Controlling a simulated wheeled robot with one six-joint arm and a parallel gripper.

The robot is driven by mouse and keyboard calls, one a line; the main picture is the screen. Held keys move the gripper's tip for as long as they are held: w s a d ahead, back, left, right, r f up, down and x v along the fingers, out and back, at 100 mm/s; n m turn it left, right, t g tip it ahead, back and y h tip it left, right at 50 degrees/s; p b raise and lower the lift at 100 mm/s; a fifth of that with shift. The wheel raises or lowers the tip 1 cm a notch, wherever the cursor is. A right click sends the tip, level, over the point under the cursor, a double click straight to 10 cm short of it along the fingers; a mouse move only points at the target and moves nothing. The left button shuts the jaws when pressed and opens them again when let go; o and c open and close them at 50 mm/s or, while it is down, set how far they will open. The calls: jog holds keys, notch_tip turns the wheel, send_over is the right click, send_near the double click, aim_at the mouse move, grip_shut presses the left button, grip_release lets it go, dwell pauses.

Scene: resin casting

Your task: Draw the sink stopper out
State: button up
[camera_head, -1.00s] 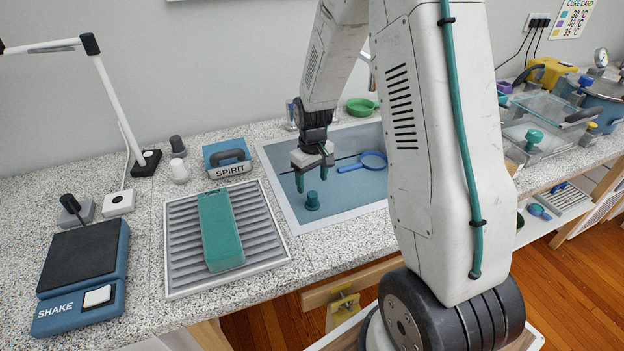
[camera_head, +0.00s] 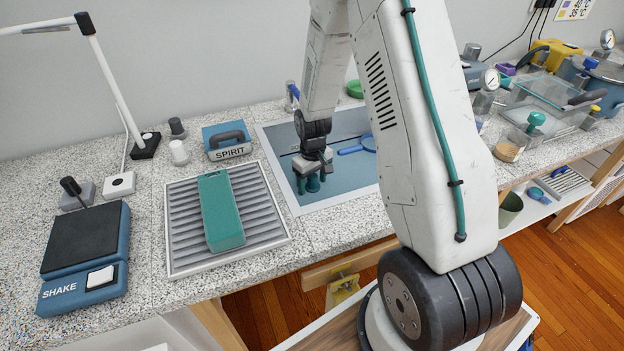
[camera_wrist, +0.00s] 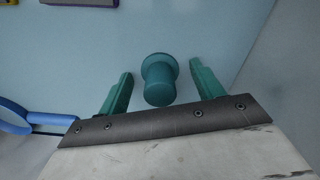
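My gripper (camera_wrist: 160,70) is open, with a gap on each side of the stopper. In the head view my gripper (camera_head: 312,180) points down at the stopper, its fingers on either side; whether they reach fully around it I cannot tell.
A ribbed tray (camera_head: 185,262) with a teal block (camera_head: 220,212) lies left.

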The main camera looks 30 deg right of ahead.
jog(key=c, duration=1.1)
jog(key=shift+o, duration=0.2)
jog(key=shift+r, duration=0.75)
jog(key=shift+r, duration=2)
